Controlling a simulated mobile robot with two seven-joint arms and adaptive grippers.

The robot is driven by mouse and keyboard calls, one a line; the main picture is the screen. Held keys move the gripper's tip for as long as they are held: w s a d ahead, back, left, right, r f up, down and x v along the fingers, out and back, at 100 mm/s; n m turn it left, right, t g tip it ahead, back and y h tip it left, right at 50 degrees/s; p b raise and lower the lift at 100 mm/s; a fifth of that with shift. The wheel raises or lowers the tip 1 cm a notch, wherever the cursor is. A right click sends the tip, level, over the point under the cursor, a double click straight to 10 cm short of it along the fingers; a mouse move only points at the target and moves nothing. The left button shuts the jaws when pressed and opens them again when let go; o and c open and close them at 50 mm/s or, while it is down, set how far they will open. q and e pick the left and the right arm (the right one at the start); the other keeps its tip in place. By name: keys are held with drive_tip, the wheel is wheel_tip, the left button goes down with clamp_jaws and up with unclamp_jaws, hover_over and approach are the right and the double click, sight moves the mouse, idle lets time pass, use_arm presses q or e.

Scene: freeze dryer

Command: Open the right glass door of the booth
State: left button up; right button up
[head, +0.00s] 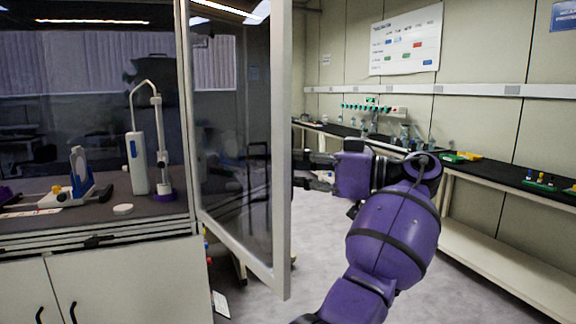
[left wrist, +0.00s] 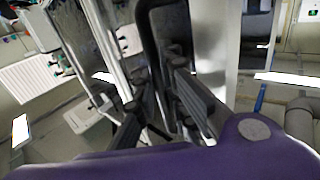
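The right glass door (head: 281,150) of the booth stands swung out toward me in the head view, a dark pane in a pale frame. A dark handle (head: 258,165) shows dimly through the pane. My left gripper (head: 312,170) reaches in behind the door's free edge, its tips partly hidden by the frame. In the left wrist view the black bar of the handle (left wrist: 152,35) runs down to between the black fingers of the left gripper (left wrist: 166,75). Whether the fingers press on the bar is unclear. My right gripper is not in view.
The booth's worktop (head: 85,208) holds a white stand device (head: 138,163) and a blue-and-white instrument (head: 78,175). White cabinets (head: 125,285) lie below. A long black bench (head: 500,178) with small labware runs along the right wall. Grey floor shows between door and bench.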

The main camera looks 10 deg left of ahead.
use_arm(q)
drive_tip(key=o, duration=0.4)
drive_tip(key=shift+d, duration=0.35)
drive_tip(key=shift+c, duration=0.2)
drive_tip(key=shift+a, duration=0.2)
drive_tip(key=shift+r, duration=0.1)
drive_tip(key=shift+d, duration=0.15)
drive_tip(key=s+d, duration=0.1)
drive_tip(key=d, duration=1)
drive_tip(key=shift+s+d, duration=0.25)
drive_tip(key=shift+d, duration=0.1)
